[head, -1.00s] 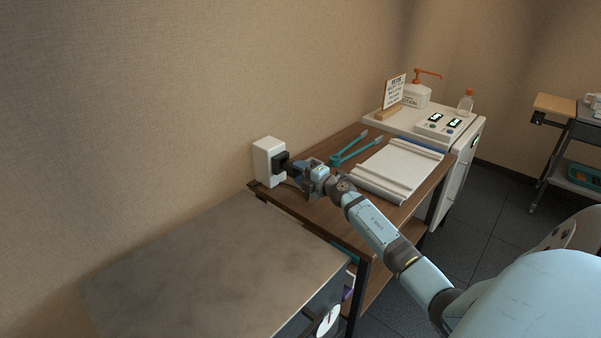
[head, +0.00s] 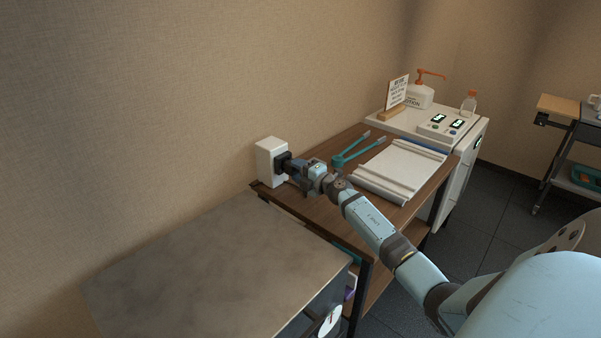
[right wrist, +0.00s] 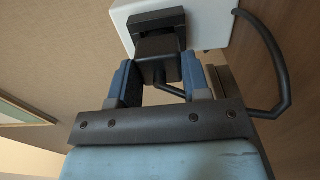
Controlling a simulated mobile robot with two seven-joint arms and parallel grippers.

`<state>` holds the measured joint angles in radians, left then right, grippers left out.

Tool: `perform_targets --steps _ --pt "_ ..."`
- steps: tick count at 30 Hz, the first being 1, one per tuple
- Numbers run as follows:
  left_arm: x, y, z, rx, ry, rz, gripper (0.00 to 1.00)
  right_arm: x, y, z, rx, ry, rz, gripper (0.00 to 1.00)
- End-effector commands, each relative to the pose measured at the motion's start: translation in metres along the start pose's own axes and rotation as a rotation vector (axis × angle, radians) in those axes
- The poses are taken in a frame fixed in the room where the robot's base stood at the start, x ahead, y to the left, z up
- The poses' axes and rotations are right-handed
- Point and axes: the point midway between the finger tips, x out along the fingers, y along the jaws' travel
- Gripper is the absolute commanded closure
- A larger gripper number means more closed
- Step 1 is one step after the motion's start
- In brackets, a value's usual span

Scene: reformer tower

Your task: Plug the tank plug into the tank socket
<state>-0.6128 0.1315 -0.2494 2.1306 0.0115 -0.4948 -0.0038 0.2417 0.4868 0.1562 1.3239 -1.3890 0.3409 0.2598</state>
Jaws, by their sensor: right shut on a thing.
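The tank socket is a black housing (right wrist: 153,22) on the face of a white box (head: 271,162) at the back left corner of the wooden table. My right gripper (head: 291,166) is shut on the black tank plug (right wrist: 158,58), its blue fingers on both sides of it in the right wrist view. The plug's front is right up at the socket, in line with it. I cannot tell how deep it sits. In the head view the gripper largely hides the plug. My left gripper is not in view.
A black cable (right wrist: 281,70) loops beside the white box. A bare grey countertop (head: 215,270) is in front. The wall stands close behind the box.

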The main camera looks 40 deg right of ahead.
Motion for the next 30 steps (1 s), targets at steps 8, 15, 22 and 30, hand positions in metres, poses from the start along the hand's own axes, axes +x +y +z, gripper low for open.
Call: perform_targets --steps 8,15,22,30 --pt "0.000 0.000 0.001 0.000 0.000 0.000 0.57 0.009 0.001 0.000 -0.001 0.001 0.001 1.00" --pt "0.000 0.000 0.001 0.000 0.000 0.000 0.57 0.010 0.000 0.000 -0.001 0.001 0.000 0.27" --pt "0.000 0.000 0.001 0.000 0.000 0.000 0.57 0.010 0.000 0.000 -0.001 0.001 0.000 0.27" --pt "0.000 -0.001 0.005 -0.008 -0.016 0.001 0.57 -0.015 0.001 0.000 -0.004 0.001 -0.003 0.27"
